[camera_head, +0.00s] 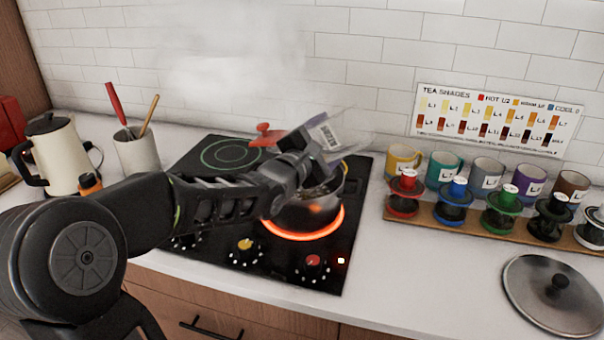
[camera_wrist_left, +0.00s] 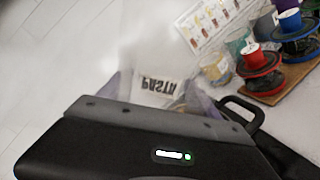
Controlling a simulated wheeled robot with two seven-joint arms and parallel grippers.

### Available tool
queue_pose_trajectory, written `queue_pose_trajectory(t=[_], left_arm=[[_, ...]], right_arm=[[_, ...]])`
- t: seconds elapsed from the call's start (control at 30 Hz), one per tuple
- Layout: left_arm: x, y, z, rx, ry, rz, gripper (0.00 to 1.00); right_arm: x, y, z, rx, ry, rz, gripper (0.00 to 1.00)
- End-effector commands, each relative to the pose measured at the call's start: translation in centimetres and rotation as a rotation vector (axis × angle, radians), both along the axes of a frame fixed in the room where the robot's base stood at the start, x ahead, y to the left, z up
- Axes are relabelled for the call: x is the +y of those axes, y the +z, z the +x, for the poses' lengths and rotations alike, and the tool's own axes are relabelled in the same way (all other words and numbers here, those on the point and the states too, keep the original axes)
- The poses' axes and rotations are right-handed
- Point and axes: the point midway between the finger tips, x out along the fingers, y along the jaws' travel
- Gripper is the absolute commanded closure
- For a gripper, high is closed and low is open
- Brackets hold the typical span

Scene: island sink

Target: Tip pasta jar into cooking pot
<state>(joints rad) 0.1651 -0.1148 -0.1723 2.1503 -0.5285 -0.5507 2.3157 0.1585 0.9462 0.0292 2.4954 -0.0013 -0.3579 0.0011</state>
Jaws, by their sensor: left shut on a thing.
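The clear pasta jar (camera_head: 325,135) is tilted over the cooking pot in the head view. My left gripper (camera_head: 308,168) is shut on the jar above the pot. The dark cooking pot (camera_head: 312,212) stands on a glowing orange burner (camera_head: 305,236). My gripper and arm hide part of the pot's rim and opening. I cannot tell how much pasta is in the jar. My right gripper is not in view.
The black cooktop (camera_head: 215,150) has a red-lidded item (camera_head: 266,135) behind my arm. A pot lid (camera_head: 553,290) lies on the right counter. A kettle (camera_head: 60,155) and utensil crock (camera_head: 137,152) stand left.

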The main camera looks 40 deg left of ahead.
Motion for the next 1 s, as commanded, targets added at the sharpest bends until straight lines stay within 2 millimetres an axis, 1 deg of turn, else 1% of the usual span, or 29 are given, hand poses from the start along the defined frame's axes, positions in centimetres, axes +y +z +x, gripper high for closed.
queue_pose_trajectory(t=[0.03, 0.37, 0.43, 0.5, 0.6, 0.63, 1.0], left_arm=[[0.0, 0.2, 0.0, -0.004, -0.001, -0.004, 1.0], [0.2, 0.3, 0.0, -0.007, -0.001, -0.039, 1.0], [-0.1, -0.1, 0.0, -0.004, -0.001, -0.002, 1.0], [-0.9, -0.7, 0.1, 0.006, -0.001, 0.107, 1.0], [-1.9, -1.2, 0.1, 0.018, 0.0, 0.266, 1.0], [-2.1, -1.2, 0.2, 0.018, 0.001, 0.287, 1.0], [-2.1, -1.1, 0.2, 0.017, 0.001, 0.292, 1.0]], right_arm=[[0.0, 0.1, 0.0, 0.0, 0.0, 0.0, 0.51], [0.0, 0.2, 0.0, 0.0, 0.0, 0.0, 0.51], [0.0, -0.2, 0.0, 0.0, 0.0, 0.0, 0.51], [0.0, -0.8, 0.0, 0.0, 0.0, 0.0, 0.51], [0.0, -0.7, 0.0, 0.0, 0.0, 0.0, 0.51], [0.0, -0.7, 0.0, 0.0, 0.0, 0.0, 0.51], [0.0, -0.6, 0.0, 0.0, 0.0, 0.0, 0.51]])
